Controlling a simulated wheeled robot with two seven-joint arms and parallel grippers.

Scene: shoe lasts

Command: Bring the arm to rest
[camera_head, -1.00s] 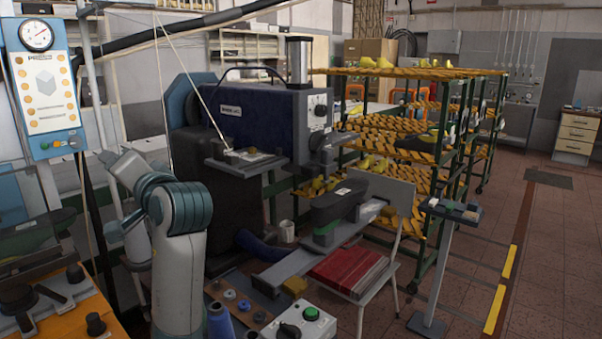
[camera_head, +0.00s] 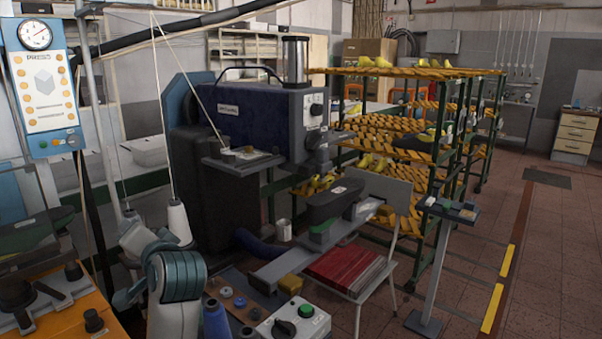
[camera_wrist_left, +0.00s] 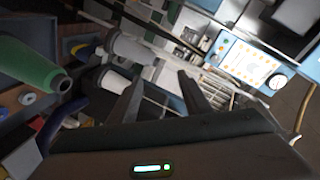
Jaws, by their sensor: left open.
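My left arm (camera_head: 178,285) stands at the lower left of the head view, a grey and teal link in front of the machine. My left gripper (camera_wrist_left: 160,80) shows in the left wrist view with its two dark fingers apart and nothing between them. I cannot make out its fingers in the head view. My right gripper is in neither view.
White thread cones (camera_head: 178,222) stand just behind my left arm. A dark blue press machine (camera_head: 255,115) stands beyond it. A control box (camera_head: 292,322) sits close on the right. Shelves of yellow shoe lasts (camera_head: 400,125) stand behind. The floor at right is mostly clear.

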